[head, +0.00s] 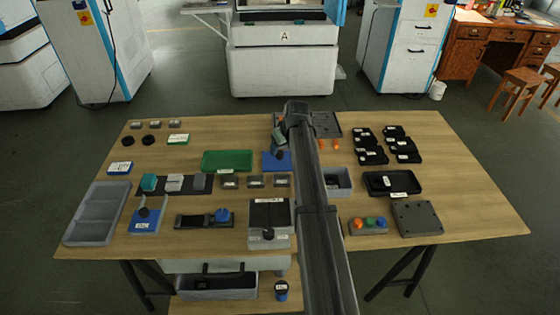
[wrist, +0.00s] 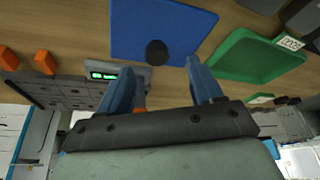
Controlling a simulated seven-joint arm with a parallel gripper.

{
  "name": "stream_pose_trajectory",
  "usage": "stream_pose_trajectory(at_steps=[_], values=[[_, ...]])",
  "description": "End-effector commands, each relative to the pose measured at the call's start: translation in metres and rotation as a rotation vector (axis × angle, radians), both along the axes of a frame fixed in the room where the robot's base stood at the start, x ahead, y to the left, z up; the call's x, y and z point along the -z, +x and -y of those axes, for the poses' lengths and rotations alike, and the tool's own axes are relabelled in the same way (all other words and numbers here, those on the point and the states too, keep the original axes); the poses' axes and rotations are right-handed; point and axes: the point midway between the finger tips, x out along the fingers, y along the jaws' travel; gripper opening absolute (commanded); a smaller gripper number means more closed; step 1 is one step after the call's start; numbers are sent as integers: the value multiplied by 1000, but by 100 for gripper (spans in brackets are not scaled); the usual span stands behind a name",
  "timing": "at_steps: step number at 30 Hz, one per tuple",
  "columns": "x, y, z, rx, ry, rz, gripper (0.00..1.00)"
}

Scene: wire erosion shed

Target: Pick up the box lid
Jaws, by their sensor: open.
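A flat blue panel with a round black knob (wrist: 157,52) appears to be the box lid (wrist: 190,25). It lies on the wooden table. In the head view the blue lid (head: 285,166) shows near the table's middle, partly hidden by my arm. My gripper (wrist: 159,68) is open and empty, its two blue fingers spread apart. In the wrist view the knob appears between and just beyond the fingertips; the height gap cannot be told. In the head view my gripper (head: 279,146) is over the lid's far side.
A green tray (head: 227,161) lies left of the lid. Small grey blocks (head: 255,181) sit in front of it. A grey open box (head: 345,183) stands to the right, beside my arm. Orange pieces (wrist: 45,62) and a dark plate (wrist: 75,90) lie near my gripper. Bare wood shows at the right edge.

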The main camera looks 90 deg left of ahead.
Motion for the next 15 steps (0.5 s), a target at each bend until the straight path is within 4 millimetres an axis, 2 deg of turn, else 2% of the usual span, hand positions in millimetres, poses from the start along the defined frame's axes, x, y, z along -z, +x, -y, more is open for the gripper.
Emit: stream_pose_trajectory(at_steps=[5,15], values=[[8,-1,-6,0,0,0,65],[44,-6,-23,0,1,0,65]])
